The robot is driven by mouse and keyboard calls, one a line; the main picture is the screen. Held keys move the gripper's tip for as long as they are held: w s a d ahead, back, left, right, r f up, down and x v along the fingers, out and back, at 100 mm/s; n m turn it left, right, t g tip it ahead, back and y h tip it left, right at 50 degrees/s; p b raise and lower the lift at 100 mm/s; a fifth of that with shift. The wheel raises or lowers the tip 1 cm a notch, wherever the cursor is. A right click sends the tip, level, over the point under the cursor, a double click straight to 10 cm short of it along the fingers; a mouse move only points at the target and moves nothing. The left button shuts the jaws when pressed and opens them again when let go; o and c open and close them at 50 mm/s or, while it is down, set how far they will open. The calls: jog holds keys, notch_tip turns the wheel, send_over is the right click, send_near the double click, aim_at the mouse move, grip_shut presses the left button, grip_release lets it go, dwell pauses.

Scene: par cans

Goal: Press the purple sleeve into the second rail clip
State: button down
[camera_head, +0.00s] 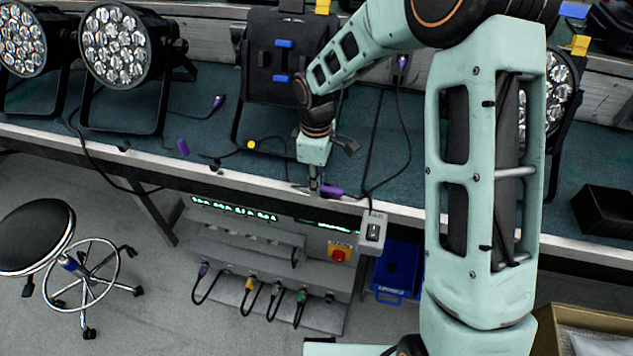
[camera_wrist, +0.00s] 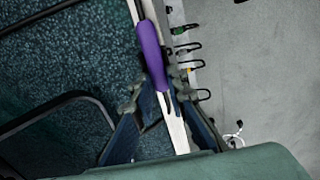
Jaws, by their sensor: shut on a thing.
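The purple sleeve (camera_head: 333,192) is at the white front rail (camera_head: 245,181) of the bench, with a dark cable running from it. In the wrist view the purple sleeve (camera_wrist: 151,52) lies along the pale rail edge, its lower end between my fingers. My gripper (camera_head: 315,186) points down at the rail and is shut on the sleeve; its fingers also show in the wrist view (camera_wrist: 158,93). Small dark clip-like pieces (camera_head: 215,164) sit along the rail to the left. The spot under my gripper is hidden, so I cannot tell whether the sleeve sits in a clip.
Another purple piece (camera_head: 183,147) is near the rail at left. Stage lights (camera_head: 115,45) stand on the teal bench top. A grey switch box (camera_head: 373,232) hangs right of my gripper. Below are a panel with a red button (camera_head: 339,254), a blue crate (camera_head: 397,272) and a stool (camera_head: 37,236).

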jog(key=shift+s+d+f, duration=0.1)
jog(key=shift+s+f, duration=0.05)
jog(key=shift+f, duration=0.1)
jog(key=c, duration=1.8)
grip_release()
jog(key=shift+r, duration=0.1)
